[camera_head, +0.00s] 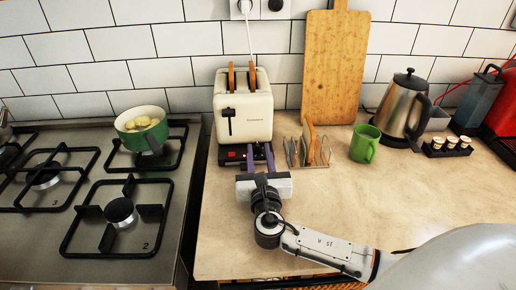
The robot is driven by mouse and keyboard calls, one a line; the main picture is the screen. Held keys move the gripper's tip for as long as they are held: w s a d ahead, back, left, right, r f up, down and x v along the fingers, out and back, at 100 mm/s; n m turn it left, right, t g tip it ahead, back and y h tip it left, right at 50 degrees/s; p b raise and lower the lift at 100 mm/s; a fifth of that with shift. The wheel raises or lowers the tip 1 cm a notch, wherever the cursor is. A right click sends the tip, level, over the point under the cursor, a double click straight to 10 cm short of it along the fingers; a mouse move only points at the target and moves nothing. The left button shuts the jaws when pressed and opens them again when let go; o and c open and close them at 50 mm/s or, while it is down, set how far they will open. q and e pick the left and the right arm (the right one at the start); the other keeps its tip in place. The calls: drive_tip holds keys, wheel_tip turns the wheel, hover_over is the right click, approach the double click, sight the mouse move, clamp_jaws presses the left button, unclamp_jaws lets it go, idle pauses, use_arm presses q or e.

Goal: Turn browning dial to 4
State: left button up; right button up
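A cream toaster (243,106) stands on the counter against the tiled wall, with two slices of bread sticking up from its slots. Its black lever shows on the front face. A dark control strip with small red marks (232,156) runs along its lower front. My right gripper (260,150) reaches the lower right of the toaster front, with two purple fingers pointing at the strip. The fingers are apart, but their tips and the dial are too small and covered to tell whether they touch or grip it. My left gripper is not in view.
A toast rack (314,160) with a slice stands close to the right of my gripper. A green mug (364,144), steel kettle (402,108) and spice holder (447,147) are farther right. A cutting board (335,65) leans behind. A gas hob (80,238) with a green pot (142,138) is left.

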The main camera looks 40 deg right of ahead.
drive_tip(key=shift+x, duration=0.85)
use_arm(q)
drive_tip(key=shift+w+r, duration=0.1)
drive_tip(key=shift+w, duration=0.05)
use_arm(e)
drive_tip(key=shift+c, duration=0.8)
clamp_jaws()
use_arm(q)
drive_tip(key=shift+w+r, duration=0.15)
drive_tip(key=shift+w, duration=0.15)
use_arm(e)
drive_tip(key=shift+m+g+h, duration=0.3)
drive_tip(key=shift+h, duration=0.1)
